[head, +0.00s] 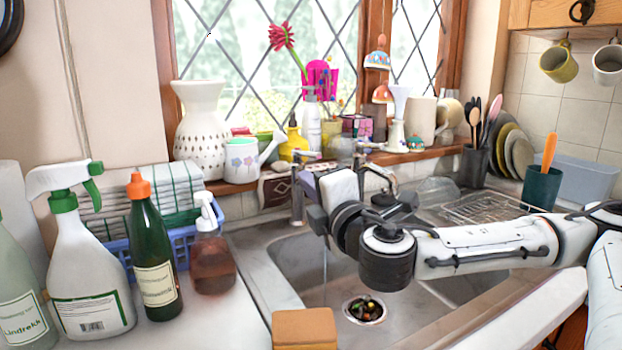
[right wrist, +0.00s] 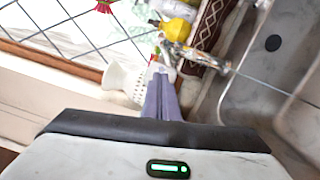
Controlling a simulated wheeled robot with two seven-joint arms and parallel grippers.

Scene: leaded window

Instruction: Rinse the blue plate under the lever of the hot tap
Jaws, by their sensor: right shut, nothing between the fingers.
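My right gripper (head: 304,180) is shut and empty, held over the back left of the sink. Its fingers (right wrist: 158,78) point towards the metal tap (right wrist: 190,50) in the right wrist view; I cannot tell whether they touch it. In the head view the tap's body (head: 297,207) stands at the sink's back edge, partly hidden by my gripper. A thin stream of water (head: 325,275) falls into the sink basin (head: 290,262). I cannot make out a blue plate in either view. My left gripper is not in view.
A green bottle (head: 153,255), a spray bottle (head: 88,265) and a soap bottle (head: 213,255) stand on the left counter. A sponge (head: 305,329) lies at the sink's front. A second tap (head: 383,180) is partly behind my arm. Several plates (head: 518,152) stand at the right.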

